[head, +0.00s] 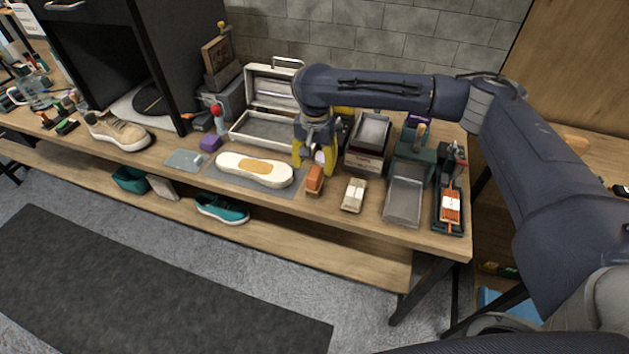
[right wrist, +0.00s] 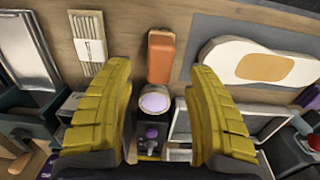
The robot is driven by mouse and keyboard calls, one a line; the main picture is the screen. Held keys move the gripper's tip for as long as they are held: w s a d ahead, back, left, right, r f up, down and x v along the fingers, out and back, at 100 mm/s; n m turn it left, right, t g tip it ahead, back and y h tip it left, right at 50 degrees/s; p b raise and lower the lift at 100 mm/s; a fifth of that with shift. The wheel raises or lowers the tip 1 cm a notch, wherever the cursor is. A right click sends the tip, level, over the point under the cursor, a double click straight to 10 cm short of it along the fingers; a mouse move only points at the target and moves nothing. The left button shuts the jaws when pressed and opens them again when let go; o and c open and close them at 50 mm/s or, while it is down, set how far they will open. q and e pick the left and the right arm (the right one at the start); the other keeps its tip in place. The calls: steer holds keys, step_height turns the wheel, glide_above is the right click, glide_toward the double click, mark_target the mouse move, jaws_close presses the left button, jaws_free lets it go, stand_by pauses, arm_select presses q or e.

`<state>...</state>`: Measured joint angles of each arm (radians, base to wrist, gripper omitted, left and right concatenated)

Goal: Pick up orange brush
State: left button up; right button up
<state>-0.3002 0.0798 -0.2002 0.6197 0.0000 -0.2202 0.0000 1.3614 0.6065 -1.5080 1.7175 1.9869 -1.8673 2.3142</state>
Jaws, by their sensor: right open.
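The orange brush (head: 314,180) lies on the wooden bench, just right of the grey mat with the insole-shaped white piece. It also shows in the right wrist view (right wrist: 161,57), at the top centre beyond the fingertips. My right gripper (head: 314,158) is above the bench, behind the brush in the head view. Its yellow fingers (right wrist: 161,80) are spread wide with nothing held between them. The brush is apart from the fingers. My left gripper is in neither view.
The white piece (head: 254,169) lies on the left. A purple-topped bottle (right wrist: 156,103) stands below the open fingers. An open metal case (head: 268,128) stands behind.

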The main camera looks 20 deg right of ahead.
mark_target(315, 172)
steer(key=shift+s+f, duration=0.1)
steer(key=shift+f, duration=2.6)
jaws_close()
